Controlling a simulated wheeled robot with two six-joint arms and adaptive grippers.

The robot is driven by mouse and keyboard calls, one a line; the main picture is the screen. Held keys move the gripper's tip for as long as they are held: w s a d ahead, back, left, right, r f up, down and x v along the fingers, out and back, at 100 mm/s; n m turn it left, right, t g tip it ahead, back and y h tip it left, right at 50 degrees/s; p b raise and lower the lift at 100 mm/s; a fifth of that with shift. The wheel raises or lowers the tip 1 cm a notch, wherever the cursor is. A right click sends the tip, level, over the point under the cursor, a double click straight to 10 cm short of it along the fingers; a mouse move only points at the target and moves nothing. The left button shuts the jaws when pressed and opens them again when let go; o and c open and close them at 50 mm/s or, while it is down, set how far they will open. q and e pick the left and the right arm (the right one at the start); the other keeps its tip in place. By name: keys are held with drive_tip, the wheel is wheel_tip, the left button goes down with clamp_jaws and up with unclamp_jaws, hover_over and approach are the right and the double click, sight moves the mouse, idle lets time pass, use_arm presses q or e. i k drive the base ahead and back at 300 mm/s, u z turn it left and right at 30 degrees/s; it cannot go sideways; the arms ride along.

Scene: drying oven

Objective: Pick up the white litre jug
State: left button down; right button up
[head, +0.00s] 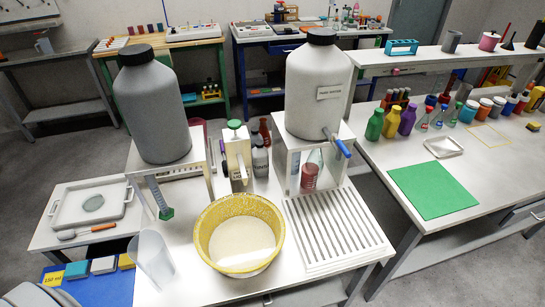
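The white litre jug (151,258) is pale and translucent. It stands on the white table at the front left, just left of the yellow basin (239,234). It looks empty, and its slight lean may come from the camera angle. Nothing is holding it. Neither of my grippers can be made out in the head view.
A large grey canister (152,105) stands behind the jug on a raised stand, with a green-tipped spout hanging below. A second canister (318,85) with a blue-handled tap stands on the right stand. A slatted drain board (335,229) lies right of the basin. Coloured blocks (103,265) lie left of the jug.

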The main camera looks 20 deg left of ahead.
sight(148, 250)
drive_tip(key=u, duration=2)
